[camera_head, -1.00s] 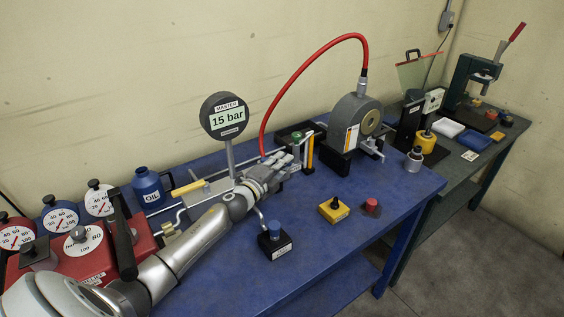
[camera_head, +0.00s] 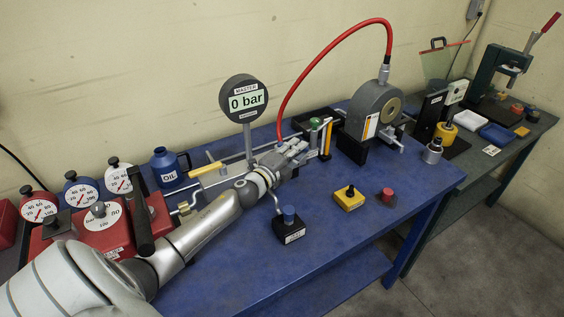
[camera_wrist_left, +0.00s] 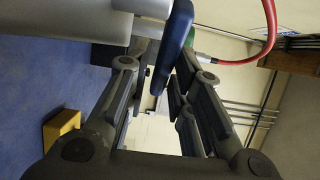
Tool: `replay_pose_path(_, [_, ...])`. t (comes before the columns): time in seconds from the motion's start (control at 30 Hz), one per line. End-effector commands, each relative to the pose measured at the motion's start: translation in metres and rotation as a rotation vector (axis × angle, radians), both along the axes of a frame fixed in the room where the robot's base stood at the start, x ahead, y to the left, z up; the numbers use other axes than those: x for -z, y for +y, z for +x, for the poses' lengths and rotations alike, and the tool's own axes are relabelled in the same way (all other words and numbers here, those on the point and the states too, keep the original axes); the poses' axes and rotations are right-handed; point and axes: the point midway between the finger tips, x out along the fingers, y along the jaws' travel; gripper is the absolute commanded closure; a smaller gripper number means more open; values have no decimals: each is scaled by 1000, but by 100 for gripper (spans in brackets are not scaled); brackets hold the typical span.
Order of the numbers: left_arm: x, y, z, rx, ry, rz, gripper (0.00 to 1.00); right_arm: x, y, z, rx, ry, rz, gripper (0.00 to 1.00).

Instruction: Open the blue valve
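A blue lever handle (camera_wrist_left: 173,45) shows in the left wrist view, between the spread fingers of my left gripper (camera_wrist_left: 163,75). It lies closer to the right finger; I cannot tell whether they touch. In the head view my left gripper (camera_head: 292,150) is over the pipework behind the bench's middle and hides this handle. A gauge marked MASTER (camera_head: 244,98) above it reads 0 bar. A black block with a blue knob (camera_head: 289,214) stands in front of the gripper, apart from it. My right gripper is not in view.
A red pump unit with dials (camera_head: 108,232) and a blue oil can (camera_head: 166,166) stand left. A red hose (camera_head: 320,58) arches to a grey ring-shaped device (camera_head: 374,110). The blue bench front (camera_head: 245,270) is clear.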

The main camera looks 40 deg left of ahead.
Motion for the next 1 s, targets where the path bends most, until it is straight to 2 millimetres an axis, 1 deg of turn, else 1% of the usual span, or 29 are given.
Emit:
replay_pose_path(0.03, [1,0,-9,2,2,2,79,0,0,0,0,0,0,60])
replay_pose_path(0.3, [2,0,-55,2,4,-1,79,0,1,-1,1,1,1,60])
replay_pose_path(0.53, [2,0,-88,1,3,-1,79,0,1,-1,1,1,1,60])
replay_pose_path(0.73, [1,0,-101,1,2,-1,79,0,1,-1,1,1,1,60])
replay_pose_path(1.0, [0,0,-103,1,1,-1,79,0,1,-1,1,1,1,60])
